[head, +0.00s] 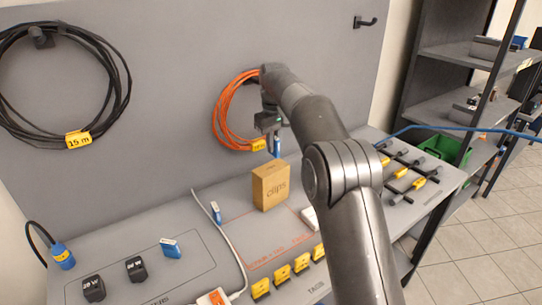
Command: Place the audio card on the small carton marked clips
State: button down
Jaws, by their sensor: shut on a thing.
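The small carton (271,188) is a brown box lettered "Clips", upright on the grey table in the middle of the head view. My gripper (276,136) is above it, pointing down, and shut on a small blue thing (277,148), which seems to be the audio card. The card hangs upright just over the back right part of the carton's top. I cannot tell whether it is touching the carton. The fingers are small and partly hidden.
Blue cards (171,248) (216,212) and black power blocks (93,288) stand on the left. A white cable (224,238) crosses the table. Yellow tags (281,273) line the front. Black and yellow clamps (401,173) lie right. An orange cable coil (226,112) hangs behind.

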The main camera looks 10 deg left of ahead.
jog(key=shift+a+f, duration=0.45)
jog(key=shift+a, duration=0.05)
jog(key=shift+f, duration=1.85)
jog(key=shift+f, duration=0.15)
jog(key=c, duration=1.4)
grip_release()
notch_tip(320, 180, up, 11)
jog(key=shift+w+f, duration=0.15)
jog(key=shift+f, duration=0.05)
jog(key=shift+r, duration=0.85)
